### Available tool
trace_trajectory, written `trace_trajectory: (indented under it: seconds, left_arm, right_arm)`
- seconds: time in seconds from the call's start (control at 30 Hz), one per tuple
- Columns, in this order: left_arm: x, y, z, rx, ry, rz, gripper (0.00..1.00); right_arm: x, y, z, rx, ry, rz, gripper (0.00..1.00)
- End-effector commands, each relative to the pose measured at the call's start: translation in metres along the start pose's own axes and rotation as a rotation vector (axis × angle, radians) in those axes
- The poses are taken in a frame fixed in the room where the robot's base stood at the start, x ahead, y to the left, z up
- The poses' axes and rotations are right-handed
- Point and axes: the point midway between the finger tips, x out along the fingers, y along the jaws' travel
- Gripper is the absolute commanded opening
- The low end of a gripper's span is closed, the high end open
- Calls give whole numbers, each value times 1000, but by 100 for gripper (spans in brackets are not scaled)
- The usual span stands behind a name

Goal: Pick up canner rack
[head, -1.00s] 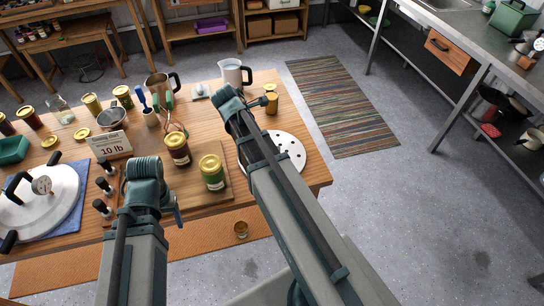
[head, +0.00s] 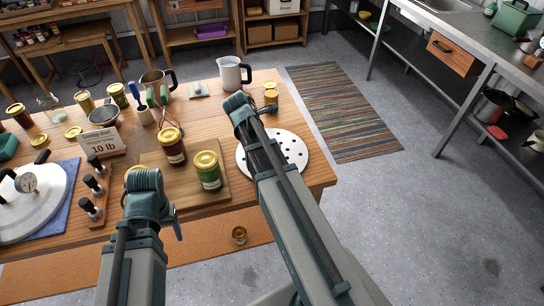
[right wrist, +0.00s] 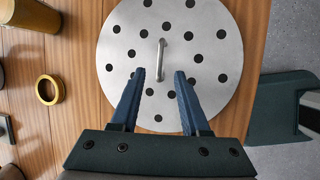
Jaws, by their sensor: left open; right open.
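The canner rack (head: 293,150) is a flat, round, pale metal disc with many dark holes, lying near the right end of the wooden table. In the right wrist view the rack (right wrist: 205,50) has a small upright loop handle at its middle. My right gripper (right wrist: 160,74) is open and empty, its two blue fingers over the near part of the rack with the handle just beyond and between the tips. In the head view my right arm covers part of the rack and hides that gripper. My left gripper (head: 178,231) is mostly hidden behind its own arm, over the table's front.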

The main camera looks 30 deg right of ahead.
Motion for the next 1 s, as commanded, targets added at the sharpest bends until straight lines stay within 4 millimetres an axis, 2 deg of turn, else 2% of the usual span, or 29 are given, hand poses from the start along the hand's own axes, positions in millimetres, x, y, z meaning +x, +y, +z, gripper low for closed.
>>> trace_trajectory:
  seconds: [0.4, 0.73, 1.0]
  left_arm:
    - [44, 4, -3, 0, 0, 0, 66]
    - [46, 4, -3, 0, 0, 0, 66]
    - [46, 4, -3, 0, 0, 0, 66]
  right_arm:
    - [48, 0, -4, 1, 0, -1, 46]
    - [50, 1, -2, 0, 0, 0, 46]
    - [50, 1, -2, 0, 0, 0, 0]
